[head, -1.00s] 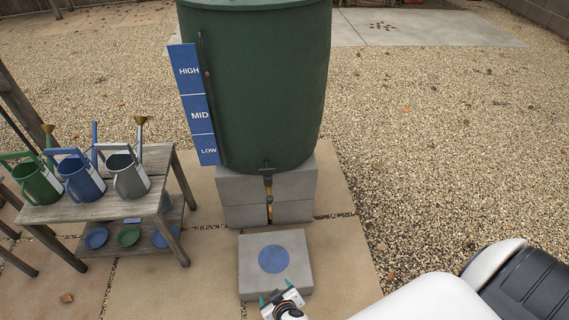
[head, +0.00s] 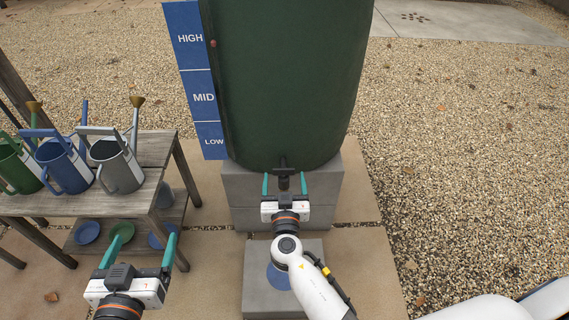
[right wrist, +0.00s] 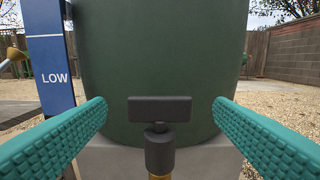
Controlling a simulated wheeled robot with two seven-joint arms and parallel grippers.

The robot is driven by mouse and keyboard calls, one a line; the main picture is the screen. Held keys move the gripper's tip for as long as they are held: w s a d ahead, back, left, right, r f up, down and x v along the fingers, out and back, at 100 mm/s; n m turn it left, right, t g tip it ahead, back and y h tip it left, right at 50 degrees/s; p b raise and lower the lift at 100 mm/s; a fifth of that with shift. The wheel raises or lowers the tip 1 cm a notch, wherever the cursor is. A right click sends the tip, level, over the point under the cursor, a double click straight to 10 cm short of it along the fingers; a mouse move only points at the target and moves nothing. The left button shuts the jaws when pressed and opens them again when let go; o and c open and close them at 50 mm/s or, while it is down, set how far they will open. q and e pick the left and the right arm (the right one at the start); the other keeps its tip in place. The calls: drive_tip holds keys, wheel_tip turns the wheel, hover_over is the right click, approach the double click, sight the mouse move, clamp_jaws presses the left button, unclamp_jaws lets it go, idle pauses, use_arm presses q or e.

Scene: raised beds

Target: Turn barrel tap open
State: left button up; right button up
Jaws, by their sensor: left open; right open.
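The green barrel (head: 285,85) stands on grey blocks (head: 240,190). Its tap (head: 283,167) is at the barrel's lower front; the dark crosswise handle shows in the right wrist view (right wrist: 160,109), above a dark body with brass below. My right gripper (head: 284,184) is open in front of the tap, with a teal finger on either side of the handle and gaps between. The tap's lower part is hidden behind the gripper in the head view. My left gripper (head: 143,245) is open and empty, in front of the wooden table.
A wooden table (head: 150,150) at left holds a green, a blue (head: 62,165) and a grey watering can (head: 118,165). Round dishes (head: 121,231) lie on its lower shelf. A low block (head: 257,290) with a blue disc is under my right arm. Gravel lies at right.

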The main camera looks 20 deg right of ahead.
sight(284, 172)
drive_tip(key=x, duration=0.6)
drive_tip(key=shift+f, duration=0.1)
drive_tip(key=shift+c, duration=0.4)
drive_tip(key=c, duration=0.9)
